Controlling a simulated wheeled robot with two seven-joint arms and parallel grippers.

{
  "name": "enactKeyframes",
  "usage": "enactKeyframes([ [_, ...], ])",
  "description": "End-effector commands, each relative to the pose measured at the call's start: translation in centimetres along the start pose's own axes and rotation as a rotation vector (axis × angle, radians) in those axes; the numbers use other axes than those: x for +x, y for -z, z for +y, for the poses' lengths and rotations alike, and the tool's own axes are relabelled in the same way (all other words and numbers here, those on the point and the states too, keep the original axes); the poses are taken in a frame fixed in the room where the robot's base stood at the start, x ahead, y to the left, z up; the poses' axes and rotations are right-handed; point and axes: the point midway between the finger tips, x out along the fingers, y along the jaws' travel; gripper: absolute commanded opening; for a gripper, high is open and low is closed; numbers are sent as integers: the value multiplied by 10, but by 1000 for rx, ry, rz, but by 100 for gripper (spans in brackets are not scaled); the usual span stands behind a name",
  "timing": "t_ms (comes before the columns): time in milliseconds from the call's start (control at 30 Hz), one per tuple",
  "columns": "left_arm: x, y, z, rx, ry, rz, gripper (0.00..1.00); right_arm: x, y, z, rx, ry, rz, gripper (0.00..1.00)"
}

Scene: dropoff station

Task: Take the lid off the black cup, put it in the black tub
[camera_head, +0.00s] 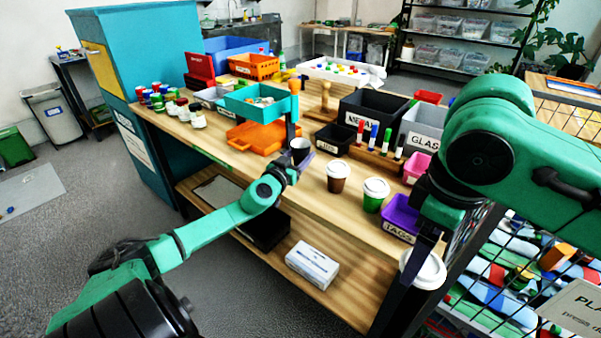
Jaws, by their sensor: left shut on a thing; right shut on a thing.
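A black cup (300,146) with a pale rim is in my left gripper (293,162), which is shut on it above the table's front edge. No white lid shows on top of this cup. My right gripper (416,258) is shut on a white lid (428,272), held at the table's right front corner, well apart from the black cup. A small black tub (333,147) with a white label stands on the table, right of the black cup. A larger black bin (349,119) with a partly hidden label stands behind it.
A brown cup (338,183) and a green cup (373,204), both with white lids, stand between my grippers. A purple tub (396,232) is close to my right gripper. Markers (373,134) stand behind the cups. Orange and teal trays (256,104) crowd the left.

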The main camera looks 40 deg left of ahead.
Motion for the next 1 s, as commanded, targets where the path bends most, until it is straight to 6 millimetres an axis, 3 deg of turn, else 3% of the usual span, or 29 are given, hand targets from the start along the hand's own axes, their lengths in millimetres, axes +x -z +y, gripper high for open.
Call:
enactKeyframes([
  [33, 1, -18, -1, 2, 1, -3, 0, 13, 0, 0, 0, 0, 0, 11],
  [133, 2, -33, -1, 2, 1, -1, 0, 20, 0, 0, 0, 0, 0, 11],
  [567, 2, -38, 0, -1, 0, -1, 0, 24, 0, 0, 0, 0, 0, 11],
  [600, 2, -36, 0, 0, 0, -1, 71, 22, 0, 0, 0, 0, 0, 11],
  [667, 1, -36, 0, 0, 0, -1, 90, 22, 0, 0, 0, 0, 0, 11],
  [1000, 1, -30, 0, 2, 0, -1, 90, 15, 0, 0, 0, 0, 0, 11],
])
